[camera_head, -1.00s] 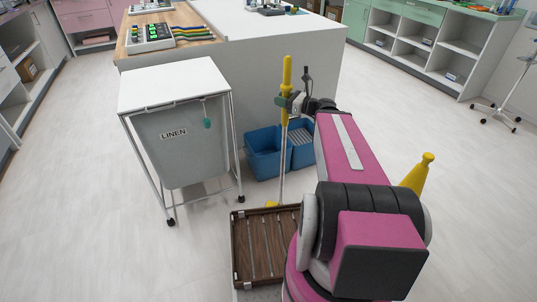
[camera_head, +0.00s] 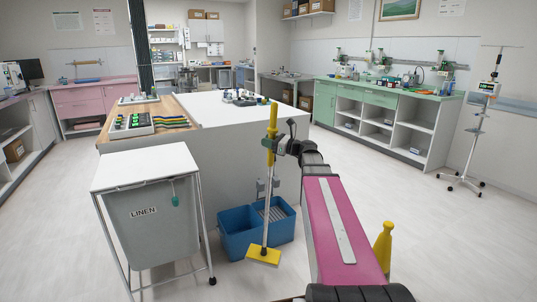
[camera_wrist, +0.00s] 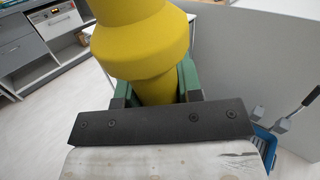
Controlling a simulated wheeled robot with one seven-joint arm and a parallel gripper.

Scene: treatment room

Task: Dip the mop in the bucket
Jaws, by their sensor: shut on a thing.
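The mop (camera_head: 265,215) has a yellow grip, a pale shaft and a flat yellow head (camera_head: 263,256). It is held nearly upright in front of the blue bucket (camera_head: 240,233), which has two compartments, the right one with a grey slatted insert. In the head view the mop head overlaps the bucket's lower front; I cannot tell its exact height above the floor. My gripper (camera_head: 276,146) is shut on the yellow grip. The wrist view shows the yellow grip (camera_wrist: 140,45) between the green fingers, with part of the bucket (camera_wrist: 266,140) at the right edge.
A white-topped linen cart (camera_head: 150,215) stands left of the bucket. A large island with a white top (camera_head: 225,112) rises behind the bucket. A yellow cone-like object (camera_head: 383,245) shows beside my arm. The floor (camera_head: 450,245) on the right is clear.

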